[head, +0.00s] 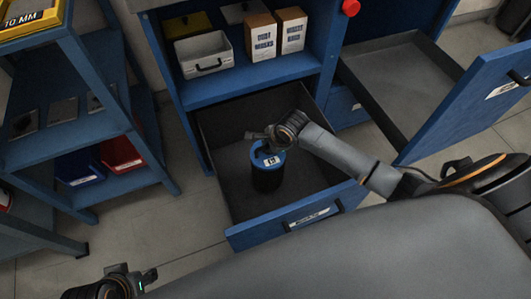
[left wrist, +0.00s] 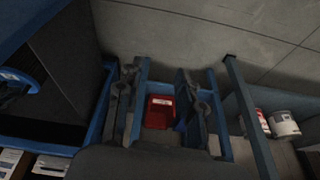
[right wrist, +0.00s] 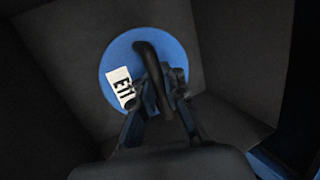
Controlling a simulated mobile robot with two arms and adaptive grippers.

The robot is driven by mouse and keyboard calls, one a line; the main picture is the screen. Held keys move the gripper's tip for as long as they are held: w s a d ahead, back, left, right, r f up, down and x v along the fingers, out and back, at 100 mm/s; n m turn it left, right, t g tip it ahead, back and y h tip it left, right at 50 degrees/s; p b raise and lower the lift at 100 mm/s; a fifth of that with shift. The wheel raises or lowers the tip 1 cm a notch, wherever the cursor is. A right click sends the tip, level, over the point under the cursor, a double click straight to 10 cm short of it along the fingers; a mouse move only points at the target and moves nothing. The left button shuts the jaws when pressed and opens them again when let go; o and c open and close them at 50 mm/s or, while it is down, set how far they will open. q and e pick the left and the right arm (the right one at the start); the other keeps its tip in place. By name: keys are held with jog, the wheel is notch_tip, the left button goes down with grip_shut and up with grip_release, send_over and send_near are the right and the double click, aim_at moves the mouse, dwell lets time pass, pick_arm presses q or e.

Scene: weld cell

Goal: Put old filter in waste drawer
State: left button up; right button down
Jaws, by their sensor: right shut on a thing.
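The filter (head: 268,178) is a dark cylinder with a blue top and a white label. It is upright inside the open left drawer (head: 297,212), within its dark walls; I cannot tell whether it touches the floor. My right gripper (head: 272,143) is above it. In the right wrist view the fingers (right wrist: 158,100) are shut on the black handle (right wrist: 150,65) of the blue filter top (right wrist: 118,62). The drawer label is too small to read. My left gripper (head: 137,278) is at the lower left, apart from the drawer; its fingers (left wrist: 160,100) are spread and empty.
A second open drawer (head: 480,100) stands at the right, empty where visible. The shelf above the left drawer holds boxes (head: 275,35) and a white case (head: 204,53). A blue rack (head: 110,75) with red (head: 120,153) and blue bins stands at the left.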

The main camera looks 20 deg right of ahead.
jog(key=shift+w+a+f, duration=0.15)
jog(key=shift+w+f, duration=0.2)
jog(key=shift+w, duration=0.05)
notch_tip(320, 180, down, 3)
jog(key=shift+b, duration=0.8)
pick_arm(q)
jog(key=shift+s+f, duration=0.1)
jog(key=shift+f, duration=0.2)
pick_arm(e)
jog(key=shift+r, duration=0.1)
jog(key=shift+f, duration=0.25)
jog(key=c, duration=1.4)
grip_release()
jog(key=shift+s, duration=0.1)
